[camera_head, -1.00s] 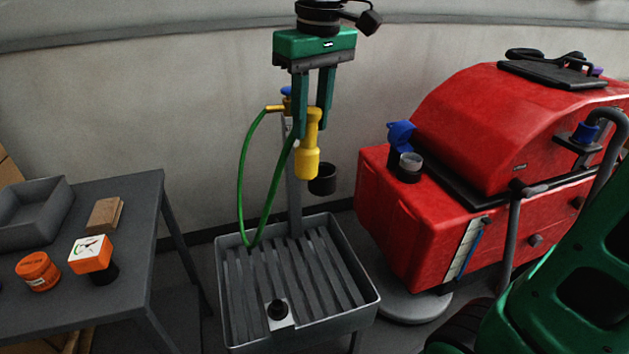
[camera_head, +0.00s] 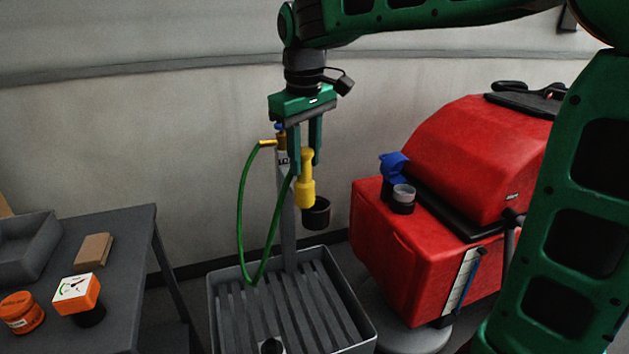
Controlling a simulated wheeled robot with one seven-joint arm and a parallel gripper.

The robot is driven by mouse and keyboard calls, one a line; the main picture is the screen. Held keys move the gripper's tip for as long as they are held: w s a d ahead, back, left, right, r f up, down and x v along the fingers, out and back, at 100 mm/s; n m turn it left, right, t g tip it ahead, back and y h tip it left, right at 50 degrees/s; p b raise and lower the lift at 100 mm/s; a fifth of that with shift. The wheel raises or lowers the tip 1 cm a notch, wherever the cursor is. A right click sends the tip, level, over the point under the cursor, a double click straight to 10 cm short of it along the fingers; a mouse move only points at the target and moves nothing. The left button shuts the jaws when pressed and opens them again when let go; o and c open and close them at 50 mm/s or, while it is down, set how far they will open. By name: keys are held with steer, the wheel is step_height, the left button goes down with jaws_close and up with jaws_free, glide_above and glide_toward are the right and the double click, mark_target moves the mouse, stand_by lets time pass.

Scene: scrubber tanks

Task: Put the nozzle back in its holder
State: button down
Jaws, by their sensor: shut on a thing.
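My gripper (camera_head: 304,165) hangs fingers-down near the grey post at the back wall. It is shut on the yellow nozzle (camera_head: 305,190), which is held upright with its wide end down. A green hose (camera_head: 243,205) loops from the nozzle down towards the grated basin and up to a brass tap (camera_head: 268,143) on the post. The black round holder cup (camera_head: 318,214) is fixed beside the post, just right of and below the nozzle. The nozzle's lower end is close to the cup's rim in the picture; whether they touch I cannot tell.
A grey grated basin (camera_head: 216,300) stands below. A red scrubber machine (camera_head: 400,260) with an open blue cap (camera_head: 393,166) is close on the right. A grey table (camera_head: 135,255) at left holds a tray (camera_head: 40,262), an orange jar (camera_head: 20,312) and an orange-and-white gauge box (camera_head: 77,293).

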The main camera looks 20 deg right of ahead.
steer(key=w+d+f, duration=0.2)
steer(key=d+f, duration=0.1)
steer(key=f, duration=0.3)
steer(key=shift+d+f, duration=0.25)
steer(key=shift+w, duration=0.1)
steer(key=c, duration=1.3)
jaws_free()
steer(key=shift+f, duration=0.1)
step_height(320, 180, up, 12)
steer(key=s, duration=0.1)
steer(key=shift+s+a, duration=0.25)
steer(key=shift+s, duration=0.15)
